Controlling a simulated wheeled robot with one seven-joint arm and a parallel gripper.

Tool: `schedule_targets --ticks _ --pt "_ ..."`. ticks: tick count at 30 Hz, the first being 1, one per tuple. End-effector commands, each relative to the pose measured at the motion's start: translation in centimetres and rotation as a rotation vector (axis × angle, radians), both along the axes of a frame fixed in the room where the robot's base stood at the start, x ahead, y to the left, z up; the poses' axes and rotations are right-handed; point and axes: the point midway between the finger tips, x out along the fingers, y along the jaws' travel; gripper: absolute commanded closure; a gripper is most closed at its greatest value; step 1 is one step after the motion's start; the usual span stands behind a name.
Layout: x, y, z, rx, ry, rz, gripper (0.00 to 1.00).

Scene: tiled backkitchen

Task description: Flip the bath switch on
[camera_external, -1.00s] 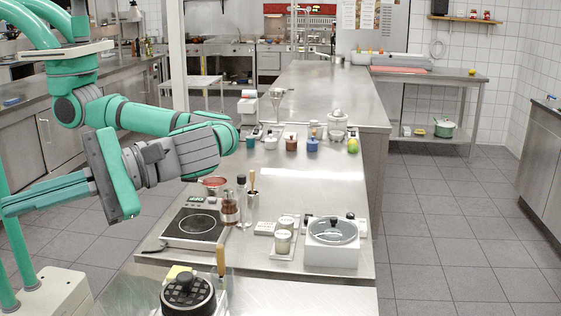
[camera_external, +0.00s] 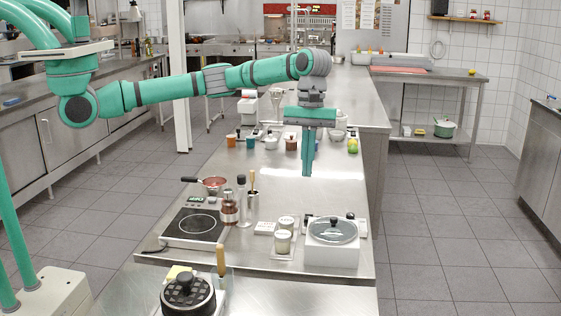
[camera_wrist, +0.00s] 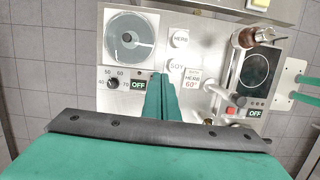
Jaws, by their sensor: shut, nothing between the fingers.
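The bath is a white box (camera_external: 345,256) with a round glass lid, on the near right of the steel counter. In the wrist view the bath (camera_wrist: 108,45) is at upper left. Beside it are a black dial (camera_wrist: 113,84) with temperature numbers and a panel reading OFF (camera_wrist: 138,86). I cannot make out the switch itself; my fingers may hide part of that area. My gripper (camera_external: 307,174) points down above the counter, beyond the bath and apart from it. In the wrist view my gripper (camera_wrist: 160,76) has its fingers together, empty, just right of the OFF panel.
The hob (camera_external: 194,226) is on the left, with a saucepan (camera_external: 213,184) behind it; its black surface (camera_wrist: 258,73) is at right in the wrist view. A bottle (camera_external: 229,209) and labelled jars (camera_external: 284,240) stand between hob and bath. The counter directly below my gripper looks clear.

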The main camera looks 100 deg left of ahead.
Motion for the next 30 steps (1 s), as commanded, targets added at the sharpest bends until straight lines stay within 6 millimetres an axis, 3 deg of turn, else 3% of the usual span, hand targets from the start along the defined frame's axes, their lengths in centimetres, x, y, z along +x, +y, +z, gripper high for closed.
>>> schedule_targets --ticks 3,7,20,30 --pt "0.3 3.3 0.0 0.053 -0.012 0.016 1.0" --pt "0.4 4.6 0.1 0.076 -0.017 0.021 1.0" --pt "0.4 4.5 -0.5 0.075 -0.016 0.02 1.0" --pt "0.3 3.7 -5.8 0.073 -0.014 0.02 1.0"
